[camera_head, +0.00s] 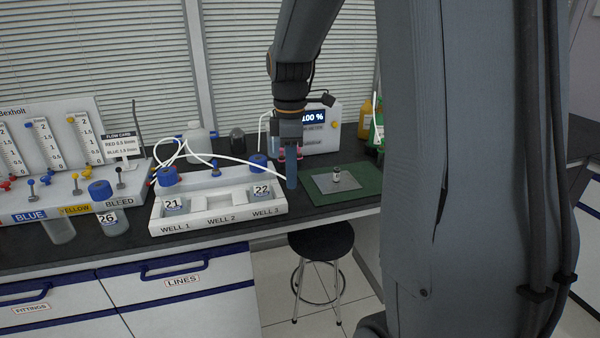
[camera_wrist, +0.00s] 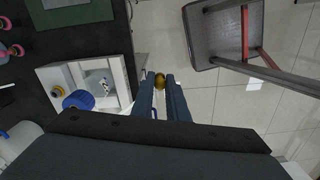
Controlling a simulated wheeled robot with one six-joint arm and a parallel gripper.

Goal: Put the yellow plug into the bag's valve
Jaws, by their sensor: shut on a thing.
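My gripper (camera_head: 291,178) hangs with its blue fingers pointing down, at the right end of the white well tray (camera_head: 183,224). In the head view the fingers hide this piece. I cannot make out a bag or its valve in either view.
Blue-capped bottles 21 (camera_head: 174,205) and 22 (camera_head: 262,190) stand in the tray's outer wells. A green mat (camera_head: 360,184) with a grey plate lies right of my gripper. A display box (camera_head: 318,135) stands behind. A stool (camera_head: 321,240) stands in front of the bench.

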